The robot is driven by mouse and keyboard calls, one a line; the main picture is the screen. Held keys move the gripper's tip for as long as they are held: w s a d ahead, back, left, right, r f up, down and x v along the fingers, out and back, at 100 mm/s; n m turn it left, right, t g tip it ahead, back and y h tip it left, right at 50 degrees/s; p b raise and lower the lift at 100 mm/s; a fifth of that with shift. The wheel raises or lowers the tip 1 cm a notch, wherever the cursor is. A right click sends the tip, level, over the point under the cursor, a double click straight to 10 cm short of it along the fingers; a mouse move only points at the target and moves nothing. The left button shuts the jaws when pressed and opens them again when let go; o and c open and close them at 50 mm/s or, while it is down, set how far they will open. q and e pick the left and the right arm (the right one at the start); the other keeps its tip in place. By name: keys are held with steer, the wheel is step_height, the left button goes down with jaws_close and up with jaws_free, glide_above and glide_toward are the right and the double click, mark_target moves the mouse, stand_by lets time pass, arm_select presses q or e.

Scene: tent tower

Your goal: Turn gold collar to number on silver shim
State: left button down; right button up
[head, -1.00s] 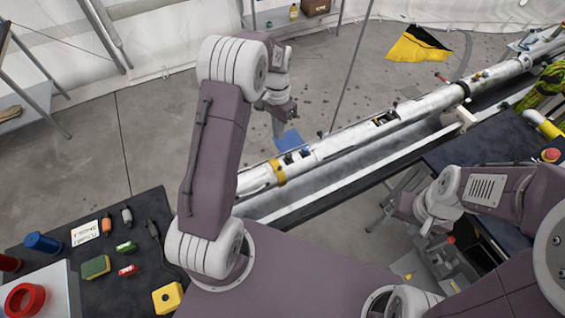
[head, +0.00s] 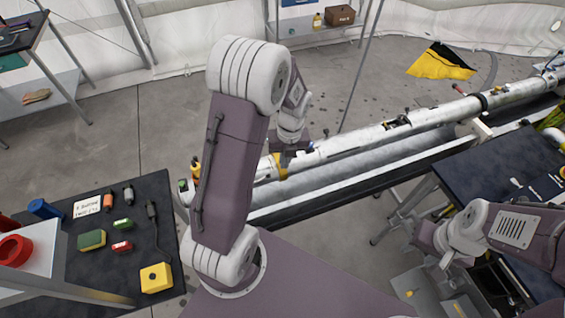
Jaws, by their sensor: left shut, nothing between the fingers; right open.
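The gold collar (head: 282,171) is a yellow-gold band around the long white tube (head: 345,142), near the tube's left end. My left gripper (head: 288,152) is shut and empty, pointing down at the tube right by the collar. I cannot tell whether its fingertips touch the collar.
The dark table (head: 125,205) at left holds a yellow box (head: 156,277), small coloured blocks and a handwritten card (head: 88,208). A dark table (head: 500,170) stands at right. A grey trough (head: 385,165) runs along the tube. Floor behind the tube is mostly open.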

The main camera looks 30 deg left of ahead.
arm_select(q)
glide_above(282, 174)
steer(key=s+d, duration=0.3)
step_height(282, 174, down, 7)
steer(key=w+a+p, duration=0.1)
steer(key=w+a+r+p, duration=0.1)
steer(key=w+a+p, duration=0.1)
steer(key=shift+r, duration=0.15)
steer(key=shift+d, duration=0.15)
arm_select(e)
steer(key=r, duration=0.3)
steer(key=shift+s+d, duration=0.15)
steer(key=shift+d, duration=0.15)
steer(key=shift+d, duration=0.1)
arm_select(q)
steer(key=shift+d+r, duration=0.1)
